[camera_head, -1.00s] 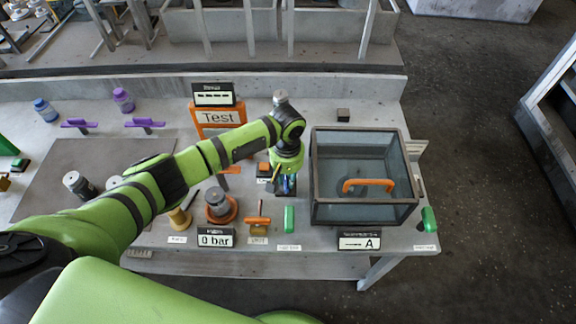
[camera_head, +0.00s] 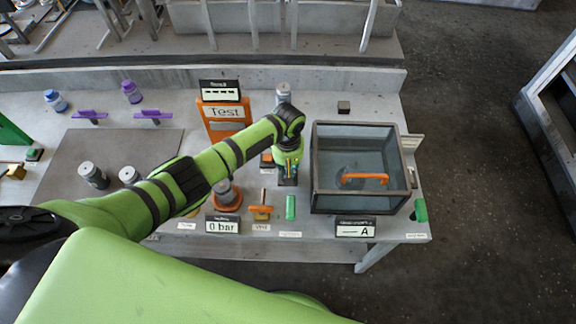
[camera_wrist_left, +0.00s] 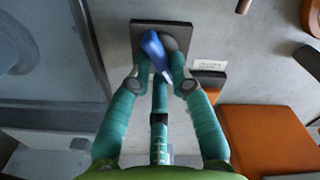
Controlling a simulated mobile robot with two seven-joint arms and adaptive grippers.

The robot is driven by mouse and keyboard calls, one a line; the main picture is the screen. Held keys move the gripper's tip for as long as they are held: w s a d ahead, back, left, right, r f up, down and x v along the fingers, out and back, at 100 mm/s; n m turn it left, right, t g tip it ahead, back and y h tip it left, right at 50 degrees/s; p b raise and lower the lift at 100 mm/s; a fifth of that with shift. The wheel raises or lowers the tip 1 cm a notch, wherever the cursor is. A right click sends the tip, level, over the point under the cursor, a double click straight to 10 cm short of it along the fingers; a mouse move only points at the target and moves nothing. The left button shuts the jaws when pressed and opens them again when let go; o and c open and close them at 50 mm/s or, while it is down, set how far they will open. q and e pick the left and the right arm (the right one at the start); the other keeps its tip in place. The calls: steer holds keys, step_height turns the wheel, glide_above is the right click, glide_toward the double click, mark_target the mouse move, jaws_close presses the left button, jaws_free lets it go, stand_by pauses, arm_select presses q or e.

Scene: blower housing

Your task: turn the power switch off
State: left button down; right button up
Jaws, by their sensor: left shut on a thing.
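A blue lever (camera_wrist_left: 154,50), which looks like the power switch, stands out from a dark square plate (camera_wrist_left: 147,29) in the left wrist view. My left gripper (camera_wrist_left: 162,66) has its teal fingers at the lever, shut on it. In the head view my left gripper (camera_head: 289,176) points down at the bench, left of the glass box, and hides most of the switch. A white label beside the plate is too blurred to read. My right gripper is not in view.
A glass box (camera_head: 316,180) with an orange handle (camera_head: 366,179) stands close on the right. An orange panel (camera_head: 224,129) reading "Test" stands behind on the left. A green bar (camera_head: 291,207) and an orange-handled part (camera_head: 261,210) lie in front.

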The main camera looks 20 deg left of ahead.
arm_select(q)
steer(key=c, duration=1.1)
jaws_free()
steer(key=shift+r, duration=0.15)
step_height(320, 180, up, 12)
steer(key=shift+f, duration=0.1)
steer(key=shift+s, duration=0.1)
